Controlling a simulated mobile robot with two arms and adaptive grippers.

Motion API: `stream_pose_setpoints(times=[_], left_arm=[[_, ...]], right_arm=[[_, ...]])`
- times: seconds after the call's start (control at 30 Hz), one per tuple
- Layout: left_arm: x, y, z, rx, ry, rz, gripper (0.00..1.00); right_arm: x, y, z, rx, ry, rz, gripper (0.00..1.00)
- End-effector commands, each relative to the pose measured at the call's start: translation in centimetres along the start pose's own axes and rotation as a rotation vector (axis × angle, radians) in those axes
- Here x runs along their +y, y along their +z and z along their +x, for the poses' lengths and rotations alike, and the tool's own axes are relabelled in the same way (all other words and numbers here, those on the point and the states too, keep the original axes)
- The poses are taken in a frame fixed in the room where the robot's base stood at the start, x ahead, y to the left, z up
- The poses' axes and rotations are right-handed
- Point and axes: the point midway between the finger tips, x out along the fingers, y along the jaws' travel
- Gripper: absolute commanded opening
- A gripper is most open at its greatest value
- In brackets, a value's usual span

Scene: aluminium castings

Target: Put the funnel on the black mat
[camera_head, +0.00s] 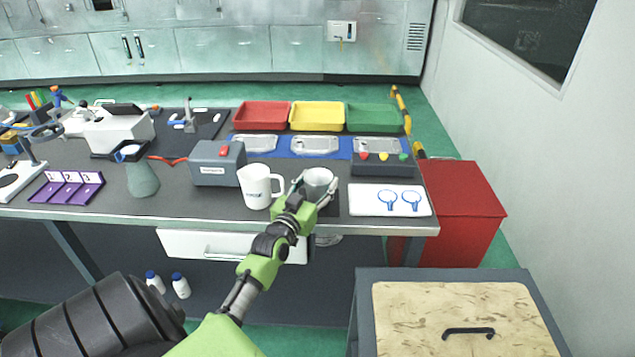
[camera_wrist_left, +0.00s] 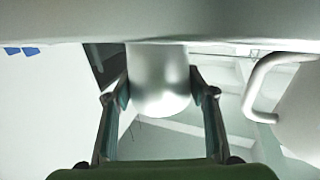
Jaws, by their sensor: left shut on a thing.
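My left gripper (camera_head: 313,190) is shut on a grey, round, open-topped thing (camera_head: 319,178), seemingly the funnel, at the front of the grey table. In the left wrist view the fingers (camera_wrist_left: 160,98) stand on both sides of its smooth silvery body (camera_wrist_left: 158,75). A pale band across the top of that view hides part of it. I cannot tell whether it touches the table. The black mat (camera_head: 208,131) lies at the back left of the table, with small tools on it. My right gripper is not in view.
A white mug (camera_head: 256,187) stands close left of my gripper; its handle (camera_wrist_left: 262,88) shows in the wrist view. A grey box (camera_head: 217,168), a grey-green cone (camera_head: 142,181) and a purple tray (camera_head: 66,194) stand farther left.

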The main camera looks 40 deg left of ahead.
Motion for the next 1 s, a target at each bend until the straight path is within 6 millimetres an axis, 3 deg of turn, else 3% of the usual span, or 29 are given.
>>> stream_pose_setpoints(times=[0.27,0.3,0.37,0.77,1.0], left_arm=[[0.0,0.2,0.0,0.002,0.000,-0.001,0.24],[0.0,0.2,0.0,0.000,0.000,-0.001,0.56],[0.0,0.2,0.0,0.000,0.000,-0.001,0.68],[0.0,-0.1,-0.2,0.000,0.000,-0.001,0.68],[0.0,0.2,-4.3,-0.002,0.000,0.000,0.68]], right_arm=[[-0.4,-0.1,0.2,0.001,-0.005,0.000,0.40],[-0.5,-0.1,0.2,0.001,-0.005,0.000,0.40],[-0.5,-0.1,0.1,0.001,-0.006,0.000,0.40],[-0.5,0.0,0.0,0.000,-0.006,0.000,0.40],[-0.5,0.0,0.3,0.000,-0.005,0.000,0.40]])
